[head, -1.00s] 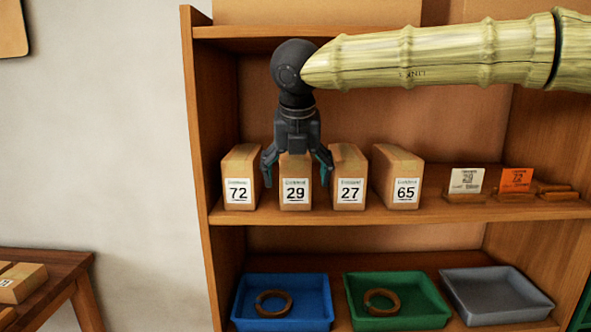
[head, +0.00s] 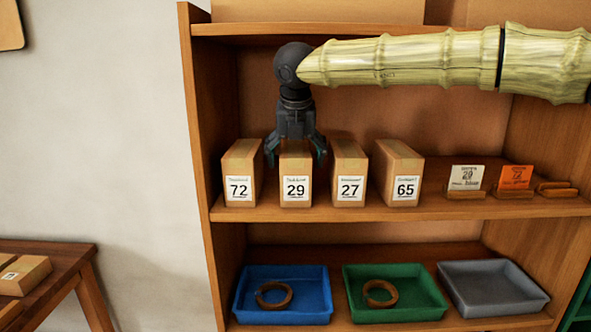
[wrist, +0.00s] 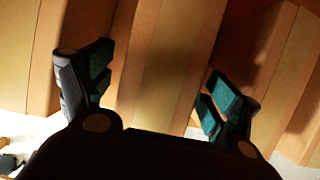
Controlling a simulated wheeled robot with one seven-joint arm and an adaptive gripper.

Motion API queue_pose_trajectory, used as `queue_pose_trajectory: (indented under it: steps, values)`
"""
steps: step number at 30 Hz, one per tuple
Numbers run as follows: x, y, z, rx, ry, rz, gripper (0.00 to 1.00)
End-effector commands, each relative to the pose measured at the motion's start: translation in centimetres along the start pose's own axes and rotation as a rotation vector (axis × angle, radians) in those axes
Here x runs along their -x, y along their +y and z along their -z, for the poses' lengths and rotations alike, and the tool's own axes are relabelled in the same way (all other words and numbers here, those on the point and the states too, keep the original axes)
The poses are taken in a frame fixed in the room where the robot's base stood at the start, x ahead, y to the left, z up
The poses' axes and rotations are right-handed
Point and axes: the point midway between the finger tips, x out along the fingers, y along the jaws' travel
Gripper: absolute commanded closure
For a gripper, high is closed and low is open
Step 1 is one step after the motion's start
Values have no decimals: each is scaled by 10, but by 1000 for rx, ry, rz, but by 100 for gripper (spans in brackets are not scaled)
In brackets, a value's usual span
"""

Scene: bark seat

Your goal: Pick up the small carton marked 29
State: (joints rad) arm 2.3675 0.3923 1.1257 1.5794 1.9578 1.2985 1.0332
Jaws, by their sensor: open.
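The small carton marked 29 (head: 296,188) stands upright on the middle shelf, between the cartons marked 72 and 27. My gripper (head: 296,157) is open above and behind its top front edge, pointing down, with one finger on each side of the carton. In the wrist view the carton (wrist: 165,65) fills the middle, between the two spread fingers of my gripper (wrist: 155,88). I cannot tell whether either finger touches it. The lower part of its sides is hidden.
Close neighbours are carton 72 (head: 239,188) on the left and carton 27 (head: 349,188) on the right, with carton 65 (head: 404,188) beyond. A white card (head: 466,176) and an orange card (head: 515,177) stand farther right. Blue (head: 325,285), green (head: 440,300) and grey (head: 495,290) trays lie below.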

Motion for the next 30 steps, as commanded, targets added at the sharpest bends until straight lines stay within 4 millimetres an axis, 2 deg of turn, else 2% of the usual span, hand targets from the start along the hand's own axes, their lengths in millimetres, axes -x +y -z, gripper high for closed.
queue_pose_trajectory:
  steps: [7,9,14,30]
  values:
    - [-13,0,-32,-1,1,0,11]
    - [-26,-1,-29,0,4,0,11]
    - [-40,-1,-29,1,1,-2,11]
    - [-43,-1,-28,1,1,-2,11]
